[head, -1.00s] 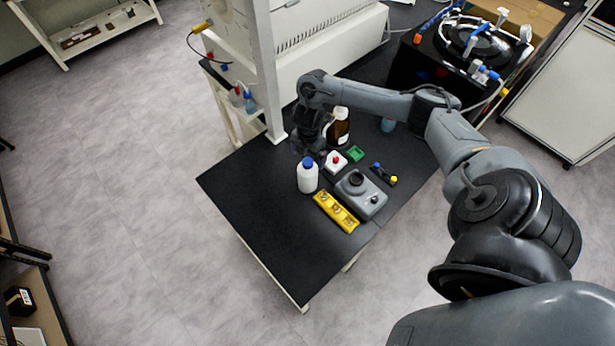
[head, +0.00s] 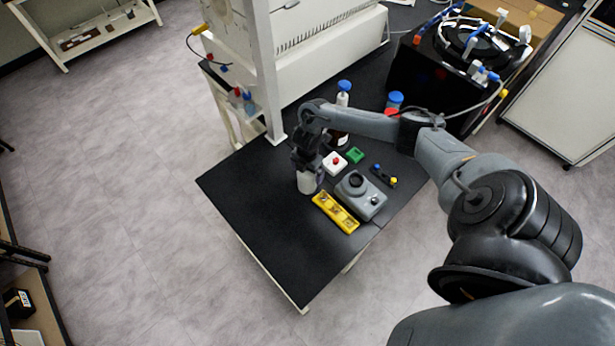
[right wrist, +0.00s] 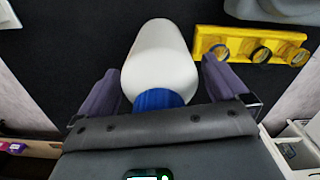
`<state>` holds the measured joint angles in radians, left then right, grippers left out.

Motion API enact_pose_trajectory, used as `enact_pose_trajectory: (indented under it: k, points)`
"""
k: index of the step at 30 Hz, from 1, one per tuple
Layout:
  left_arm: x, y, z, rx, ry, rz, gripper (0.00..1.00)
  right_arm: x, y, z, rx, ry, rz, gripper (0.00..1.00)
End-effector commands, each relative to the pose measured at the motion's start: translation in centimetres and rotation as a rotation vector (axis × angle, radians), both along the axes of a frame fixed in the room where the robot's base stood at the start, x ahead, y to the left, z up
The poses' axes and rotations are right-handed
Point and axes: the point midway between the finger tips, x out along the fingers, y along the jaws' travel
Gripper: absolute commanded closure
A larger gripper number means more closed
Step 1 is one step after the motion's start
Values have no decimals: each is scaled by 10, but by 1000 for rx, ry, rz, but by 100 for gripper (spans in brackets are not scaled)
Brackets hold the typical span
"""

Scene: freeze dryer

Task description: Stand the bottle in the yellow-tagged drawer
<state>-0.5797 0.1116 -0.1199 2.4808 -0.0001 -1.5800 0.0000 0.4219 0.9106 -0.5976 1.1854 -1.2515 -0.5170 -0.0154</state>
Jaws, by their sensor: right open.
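A white bottle (head: 306,184) with a blue cap stands on the black table; my right gripper hides its upper part in the head view. In the right wrist view the bottle (right wrist: 160,58) and its blue cap (right wrist: 158,98) lie between the two fingers. My right gripper (head: 308,172) is over the bottle with its fingers open on either side. In the right wrist view the gripper (right wrist: 161,82) shows a gap beside the bottle. No yellow-tagged drawer can be made out. My left gripper is not in view.
A yellow holder (head: 336,212) and a grey device (head: 360,194) stand right of the bottle. A white box with a red button (head: 335,164), a green piece (head: 355,155) and blue-capped bottles (head: 394,102) are farther back. The table's front left (head: 265,220) is clear.

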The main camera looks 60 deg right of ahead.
Motion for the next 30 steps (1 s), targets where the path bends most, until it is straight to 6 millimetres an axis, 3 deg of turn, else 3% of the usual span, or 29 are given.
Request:
enact_pose_trajectory:
  k: [4,15,18,19,20,30]
  points:
    - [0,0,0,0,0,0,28,0,0,0,0,0,0,0]
    - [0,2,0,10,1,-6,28,0,0,0,0,0,0,57]
    - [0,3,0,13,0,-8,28,0,0,0,0,0,0,70]
    - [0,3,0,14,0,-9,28,1,0,1,0,-1,0,71]
    - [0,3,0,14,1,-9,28,1,0,1,0,-1,0,78]
    - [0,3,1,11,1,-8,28,1,0,13,0,-4,0,78]
